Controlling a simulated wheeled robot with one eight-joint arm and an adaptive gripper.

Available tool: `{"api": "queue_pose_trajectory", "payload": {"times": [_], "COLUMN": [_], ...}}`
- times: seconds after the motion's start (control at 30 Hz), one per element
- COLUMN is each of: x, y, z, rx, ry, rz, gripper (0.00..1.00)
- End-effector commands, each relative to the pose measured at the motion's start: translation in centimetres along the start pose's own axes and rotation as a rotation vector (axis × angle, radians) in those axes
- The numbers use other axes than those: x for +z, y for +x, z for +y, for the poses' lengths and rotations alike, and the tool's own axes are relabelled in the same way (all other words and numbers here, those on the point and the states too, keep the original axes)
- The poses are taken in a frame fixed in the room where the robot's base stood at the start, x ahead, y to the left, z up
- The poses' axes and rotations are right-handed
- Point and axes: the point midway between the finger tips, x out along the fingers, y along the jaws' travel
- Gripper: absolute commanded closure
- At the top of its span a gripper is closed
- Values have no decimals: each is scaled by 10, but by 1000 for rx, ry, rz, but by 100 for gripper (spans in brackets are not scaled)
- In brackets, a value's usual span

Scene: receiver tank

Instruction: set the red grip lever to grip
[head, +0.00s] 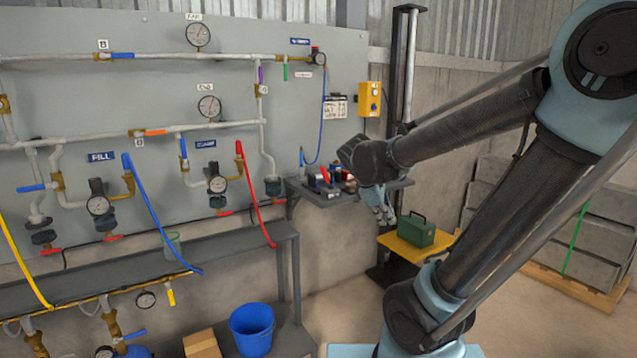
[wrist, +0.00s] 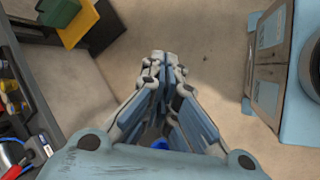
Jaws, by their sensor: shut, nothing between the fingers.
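I cannot tell for sure which part is the red grip lever. A small red part (head: 334,192) shows among tools on the dark shelf behind my gripper. In the wrist view a red handle (wrist: 14,172) shows at the lower left edge, partly cut off. My gripper (head: 384,214) points down in front of the right end of that shelf, apart from the red part. In the wrist view my gripper (wrist: 160,58) has its fingertips together, with nothing between them, over bare floor. Any marking for the grip position is not readable.
The dark shelf (head: 343,199) stands at the panel's right end. A green box (head: 416,231) sits on a yellow platform (head: 408,252) right of it. Valves with red, blue and orange handles line the grey panel (head: 330,75). A blue bucket (head: 252,326) stands lower left.

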Motion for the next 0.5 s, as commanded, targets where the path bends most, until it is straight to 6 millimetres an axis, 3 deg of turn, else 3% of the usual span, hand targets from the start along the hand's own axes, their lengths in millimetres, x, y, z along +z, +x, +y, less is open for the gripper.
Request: {"api": "queue_pose_trajectory", "payload": {"times": [0.2,0.5], "x": [-59,-161], "y": [-26,-70], "z": [49,88], "rx": [135,315], "ry": [-375,-854], "rz": [-94,-272], "gripper": [100,100]}}
